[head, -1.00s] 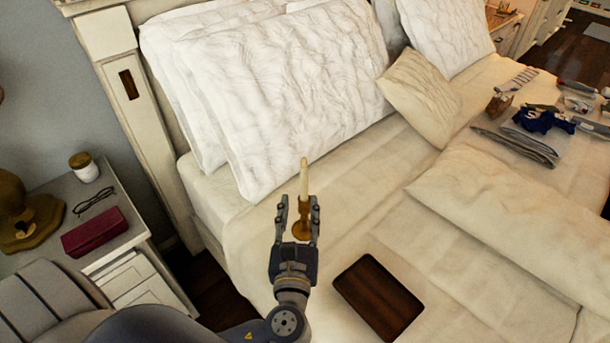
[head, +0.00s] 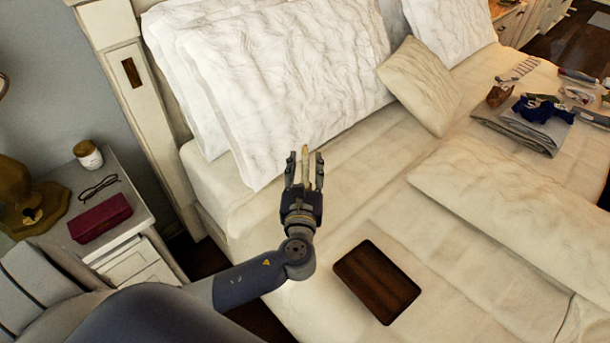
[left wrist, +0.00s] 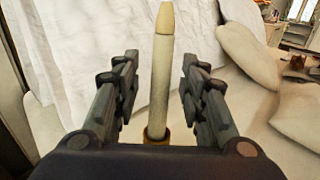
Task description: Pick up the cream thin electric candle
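The cream thin electric candle (head: 306,165) stands upright on the bed near the white pillows. In the left wrist view the candle (left wrist: 161,80) rises between my two fingers, with a gap on each side. Its brass-coloured holder (left wrist: 156,135) shows at its foot, mostly hidden behind my gripper. In the head view my left gripper (head: 305,168) hides the lower candle and the holder. The left gripper is open around the candle and does not appear to touch it. My right gripper is not in view.
A dark brown wooden tray (head: 376,282) lies on the bed near the front. Large white pillows (head: 285,80) stand behind the candle. Folded clothes (head: 520,130) and small items lie at the far right. A nightstand (head: 150,225) holds a jar, glasses and a dark red case.

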